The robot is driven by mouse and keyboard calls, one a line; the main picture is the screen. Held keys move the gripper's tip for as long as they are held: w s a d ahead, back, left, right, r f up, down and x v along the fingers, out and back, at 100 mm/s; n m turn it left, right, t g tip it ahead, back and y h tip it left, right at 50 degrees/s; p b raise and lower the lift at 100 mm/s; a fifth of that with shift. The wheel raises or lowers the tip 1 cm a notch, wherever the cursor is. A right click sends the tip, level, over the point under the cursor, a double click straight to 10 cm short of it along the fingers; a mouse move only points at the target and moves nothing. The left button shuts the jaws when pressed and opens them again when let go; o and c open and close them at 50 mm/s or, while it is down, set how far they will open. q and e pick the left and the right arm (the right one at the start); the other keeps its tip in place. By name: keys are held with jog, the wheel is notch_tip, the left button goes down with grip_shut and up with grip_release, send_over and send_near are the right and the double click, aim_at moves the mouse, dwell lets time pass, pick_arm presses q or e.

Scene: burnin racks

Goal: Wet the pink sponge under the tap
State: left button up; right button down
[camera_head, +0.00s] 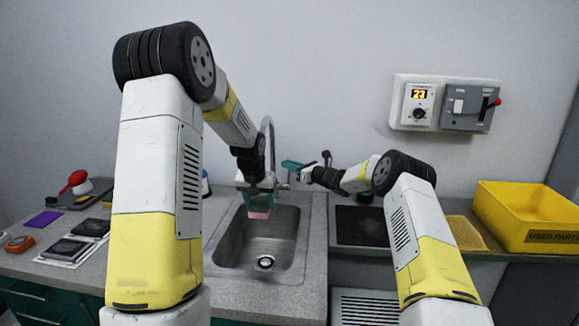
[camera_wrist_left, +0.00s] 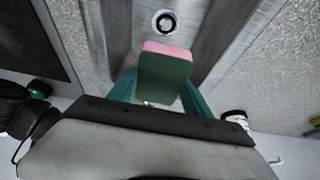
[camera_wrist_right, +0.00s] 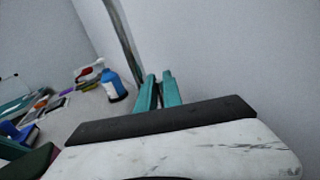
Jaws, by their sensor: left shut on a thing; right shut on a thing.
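The pink sponge (camera_head: 260,214) hangs over the sink (camera_head: 247,245) in the head view. In the left wrist view the sponge (camera_wrist_left: 165,72) shows a dark green face with a pink edge, between teal fingers. My left gripper (camera_head: 258,200) is shut on it, below the tap's curved spout. The tap (camera_head: 270,135) stands behind the sink; its pipe also shows in the right wrist view (camera_wrist_right: 122,38). My right gripper (camera_head: 289,165) is shut beside the tap, apparently on its lever, which the fingers mostly hide. I can make out no water stream.
A drain (camera_head: 265,262) lies in the sink floor. A blue bottle (camera_wrist_right: 112,86) stands left of the tap. A red-handled brush (camera_head: 75,181), a purple pad (camera_head: 43,220) and a tape measure (camera_head: 19,243) lie on the left counter. A yellow bin (camera_head: 527,212) stands at the right.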

jog(key=shift+d, duration=0.1)
jog(key=shift+s+f+n, duration=0.15)
jog(key=shift+s+n, duration=0.15)
jog(key=shift+s+n+y, duration=0.3)
jog(key=shift+s+n, duration=0.05)
jog(key=shift+n, duration=0.05)
jog(key=c, duration=1.5)
grip_release()
jog(key=v, duration=1.2)
jog(key=shift+f, duration=0.1)
